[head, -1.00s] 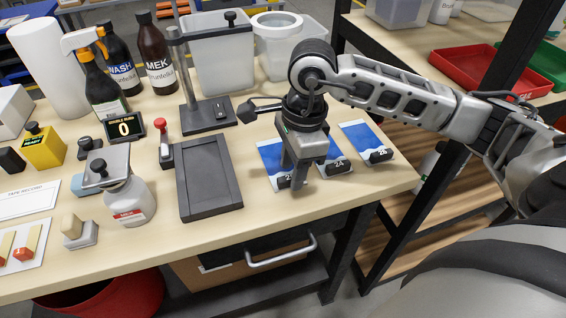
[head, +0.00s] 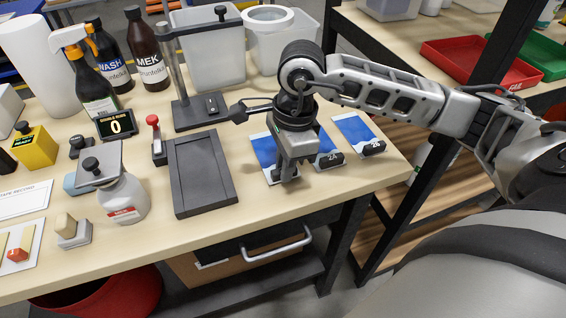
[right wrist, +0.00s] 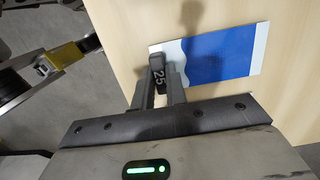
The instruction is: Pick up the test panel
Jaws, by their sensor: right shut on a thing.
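Three blue-and-white test panels lie in a row at the right end of the table, each with a black numbered block at its near edge. My right gripper (head: 285,178) is over the leftmost panel (head: 263,150). In the right wrist view its fingers (right wrist: 159,98) are shut on that panel's black block (right wrist: 158,75), marked 25. The panel's blue sheet (right wrist: 222,55) lies flat or nearly so; I cannot tell if it is clear of the table. The middle panel (head: 325,145) is partly hidden by the gripper. The right panel (head: 354,132) is fully visible. My left gripper is out of view.
A dark tray-like plate (head: 203,175) lies left of the panels. A black stand (head: 194,112) with a post is behind it. Bottles, a counter display (head: 116,124) and a squat white bottle (head: 123,198) stand further left. The table's front edge is close to the panels.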

